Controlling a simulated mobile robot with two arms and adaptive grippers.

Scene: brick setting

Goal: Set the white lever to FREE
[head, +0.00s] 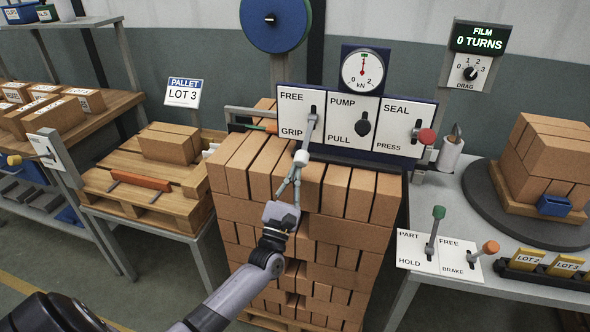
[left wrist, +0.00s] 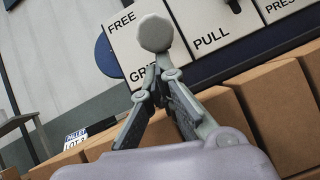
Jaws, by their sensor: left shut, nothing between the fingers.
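The white lever (head: 309,131) is on the FREE/GRIP plate (head: 292,113) at the left of the control panel. Its arm slants down from the slot, on the GRIP side in the picture, and its pale knob (head: 301,157) hangs in front of the top bricks. My left gripper (head: 297,172) is shut and empty, its fingertips just below the knob. In the left wrist view the knob (left wrist: 155,32) is right above the closed fingertips (left wrist: 157,72); whether they touch I cannot tell. There the knob hides the slot. My right gripper is not in view.
A brick stack (head: 325,225) stands below the panel, close to my left gripper. The black PUMP/PULL lever (head: 363,123) and red SEAL/PRESS lever (head: 426,136) are to the right. Green (head: 438,213) and orange (head: 490,247) levers stand on the right table.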

